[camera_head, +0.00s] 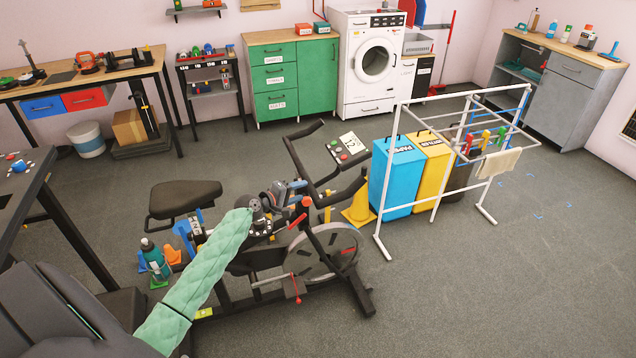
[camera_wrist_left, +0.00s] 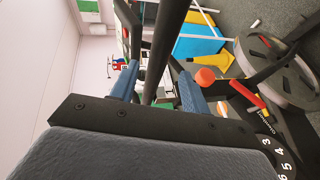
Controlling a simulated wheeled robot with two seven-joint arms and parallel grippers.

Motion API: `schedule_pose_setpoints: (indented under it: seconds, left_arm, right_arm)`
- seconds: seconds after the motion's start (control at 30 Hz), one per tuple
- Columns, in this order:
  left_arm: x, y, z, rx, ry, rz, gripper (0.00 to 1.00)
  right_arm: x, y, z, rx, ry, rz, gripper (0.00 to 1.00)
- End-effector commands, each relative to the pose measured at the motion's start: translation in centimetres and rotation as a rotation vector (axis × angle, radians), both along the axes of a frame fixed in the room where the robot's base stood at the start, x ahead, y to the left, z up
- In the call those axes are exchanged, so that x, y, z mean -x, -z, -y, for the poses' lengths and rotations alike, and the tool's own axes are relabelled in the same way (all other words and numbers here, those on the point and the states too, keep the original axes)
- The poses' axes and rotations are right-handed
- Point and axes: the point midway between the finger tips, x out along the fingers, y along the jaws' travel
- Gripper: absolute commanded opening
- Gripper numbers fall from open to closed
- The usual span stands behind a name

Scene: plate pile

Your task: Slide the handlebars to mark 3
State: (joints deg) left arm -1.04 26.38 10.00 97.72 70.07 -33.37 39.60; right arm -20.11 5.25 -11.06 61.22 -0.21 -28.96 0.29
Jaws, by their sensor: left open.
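The exercise bike's black handlebars (camera_head: 350,187) stand at the bike's front, with a console between the grips. My left gripper (camera_head: 289,188) is beside the bike's upright, below the handlebars. In the left wrist view its two blue fingers (camera_wrist_left: 158,88) are open, with a black bar (camera_wrist_left: 165,45) passing between them; I cannot tell whether they touch it. A red-orange knob (camera_wrist_left: 205,76) with a red lever is to the right of the fingers. A dark numbered scale (camera_wrist_left: 280,155) shows 3, 4 and 5 at the lower right. My right gripper is not in view.
A black saddle (camera_head: 184,198) is left of the handlebars. A yellow cone (camera_head: 359,208), a blue bin (camera_head: 397,172) and a white drying rack (camera_head: 383,235) stand to the right. A teal bottle (camera_head: 153,258) stands left of the bike. The floor at the right front is clear.

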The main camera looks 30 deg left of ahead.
Motion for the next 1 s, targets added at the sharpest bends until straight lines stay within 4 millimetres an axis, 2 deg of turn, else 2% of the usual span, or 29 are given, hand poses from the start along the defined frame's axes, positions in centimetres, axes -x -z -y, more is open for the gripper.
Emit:
schedule_pose_setpoints:
  seconds: [0.17, 0.6, 0.8, 1.0]
  left_arm:
    - [-1.0, -0.2, 0.0, 0.008, -0.005, 0.002, 0.46]
    - [-6.2, 1.1, 1.6, 0.007, -0.005, 0.002, 0.46]
    - [-7.2, 1.6, 2.0, 0.006, -0.004, 0.002, 0.46]
    - [-7.3, 1.7, 2.0, 0.006, -0.004, 0.003, 0.46]
  right_arm:
    - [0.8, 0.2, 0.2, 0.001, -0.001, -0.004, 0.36]
    - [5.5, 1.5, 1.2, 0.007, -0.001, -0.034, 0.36]
    - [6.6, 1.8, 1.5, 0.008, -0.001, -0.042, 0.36]
    - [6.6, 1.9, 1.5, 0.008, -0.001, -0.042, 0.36]
